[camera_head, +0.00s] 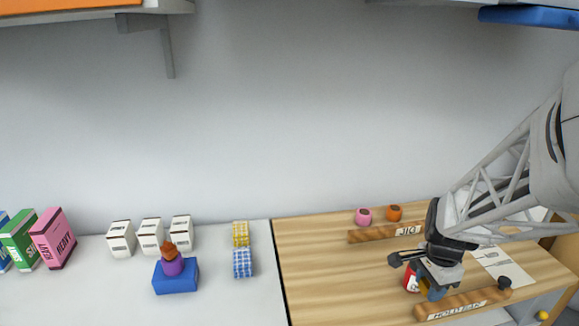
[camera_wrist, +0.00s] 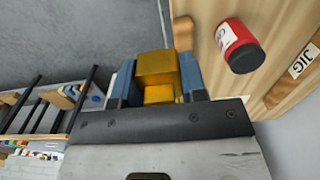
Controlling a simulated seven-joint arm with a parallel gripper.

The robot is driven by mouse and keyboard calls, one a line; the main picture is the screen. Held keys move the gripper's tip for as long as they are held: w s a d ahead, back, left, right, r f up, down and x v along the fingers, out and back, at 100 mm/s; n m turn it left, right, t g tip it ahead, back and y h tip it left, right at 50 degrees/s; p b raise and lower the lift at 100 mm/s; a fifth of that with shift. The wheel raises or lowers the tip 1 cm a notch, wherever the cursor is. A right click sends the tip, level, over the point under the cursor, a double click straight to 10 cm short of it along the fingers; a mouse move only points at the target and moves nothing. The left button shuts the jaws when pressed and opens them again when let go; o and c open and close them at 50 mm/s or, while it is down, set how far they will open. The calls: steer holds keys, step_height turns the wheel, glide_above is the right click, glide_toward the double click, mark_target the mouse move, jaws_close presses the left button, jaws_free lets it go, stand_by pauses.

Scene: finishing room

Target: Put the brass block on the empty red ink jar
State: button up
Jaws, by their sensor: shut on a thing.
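The brass block (camera_wrist: 156,70) is a golden, stepped piece between the two blue-grey fingers of my gripper (camera_wrist: 158,84) in the wrist view. My gripper (camera_head: 430,286) is shut on it, low over the wooden board in the head view. The block is mostly hidden there by the fingers. The red ink jar (camera_wrist: 237,42) has a white label and a dark round end, and lies apart from the block to the right in the wrist view. In the head view the red jar (camera_head: 410,281) stands just left of my gripper, partly covered by it.
The wooden board (camera_head: 320,270) carries a bar marked JIG (camera_head: 372,236) and a front bar (camera_head: 463,304). Pink (camera_head: 363,217) and orange (camera_head: 394,213) pots stand behind. A sheet (camera_head: 504,266) lies right. A blue block (camera_head: 176,279) bearing a purple piece stands left. The board's left part is clear.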

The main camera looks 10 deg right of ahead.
stand_by(0.5)
steer(key=w+d, duration=0.2)
steer(key=w, duration=0.2)
steer(key=w+d+f, duration=0.1)
steer(key=w+d, duration=0.2)
steer(key=w, duration=0.2)
steer(key=w+d, duration=0.3)
steer(key=w, duration=0.1)
steer(key=shift+w+f, duration=0.25)
steer(key=shift+w, duration=0.05)
steer(key=shift+f, duration=0.1)
steer(key=shift+f, duration=1.65)
steer(key=shift+f, duration=0.15)
steer(key=o, duration=1.1)
steer(key=shift+c, duration=0.2)
step_height(320, 180, up, 12)
